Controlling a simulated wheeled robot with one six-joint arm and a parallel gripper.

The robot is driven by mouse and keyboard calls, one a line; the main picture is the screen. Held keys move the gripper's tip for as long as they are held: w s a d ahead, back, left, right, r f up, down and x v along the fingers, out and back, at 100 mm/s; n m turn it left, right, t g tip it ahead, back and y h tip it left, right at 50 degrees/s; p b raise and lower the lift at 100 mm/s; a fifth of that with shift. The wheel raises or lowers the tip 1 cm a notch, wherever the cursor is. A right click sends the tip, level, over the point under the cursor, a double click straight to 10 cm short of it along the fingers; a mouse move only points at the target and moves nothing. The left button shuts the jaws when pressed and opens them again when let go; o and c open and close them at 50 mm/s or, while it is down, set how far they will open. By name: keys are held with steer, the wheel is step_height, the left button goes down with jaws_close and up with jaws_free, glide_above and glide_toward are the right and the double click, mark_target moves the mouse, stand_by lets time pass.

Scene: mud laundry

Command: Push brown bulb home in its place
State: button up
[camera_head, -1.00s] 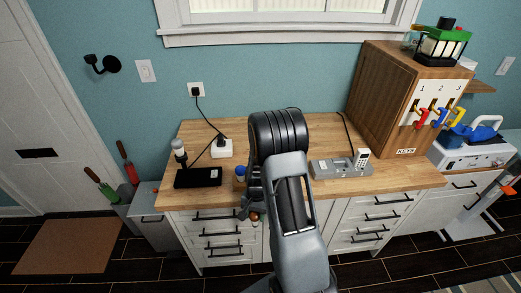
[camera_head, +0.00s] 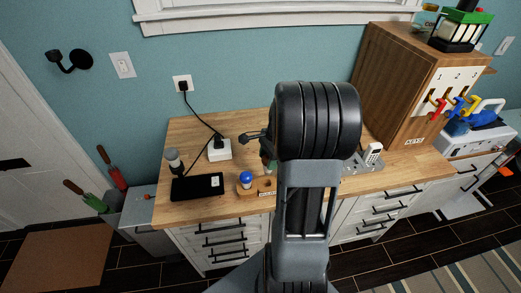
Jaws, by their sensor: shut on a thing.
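A wooden holder (camera_head: 259,188) with a blue bulb (camera_head: 246,178) on its left end stands near the front of the wooden counter. Its right part is hidden behind my arm. My gripper (camera_head: 262,147) shows only in part, left of my dark wrist, above and behind the holder. It is shut, but its fingertips and what they hold are mostly covered by my arm. I cannot make out the brown bulb clearly now; a small brown round thing was at the gripper a second ago.
A black tablet-like device (camera_head: 197,187), a dark-and-white upright item (camera_head: 174,161) and a white power block (camera_head: 220,150) with cables are on the counter's left. A grey device (camera_head: 364,162) and a wooden key cabinet (camera_head: 400,85) are right. Clear counter lies at the front right.

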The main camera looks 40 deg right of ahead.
mark_target(267, 173)
steer(key=shift+w+f, duration=0.15)
steer(key=shift+d+b+x, duration=0.25)
steer(key=shift+b+x, duration=0.8)
steer(key=shift+x, duration=0.1)
steer(key=shift+d+b+x, duration=0.25)
steer(key=shift+b+x, duration=0.8)
steer(key=shift+x, duration=0.1)
steer(key=shift+f, duration=0.1)
steer(key=shift+a, duration=0.1)
steer(key=shift+f, duration=0.35)
steer(key=shift+f, duration=0.25)
steer(key=shift+b+x, duration=0.4)
steer(key=shift+x, duration=0.45)
stand_by(3.9)
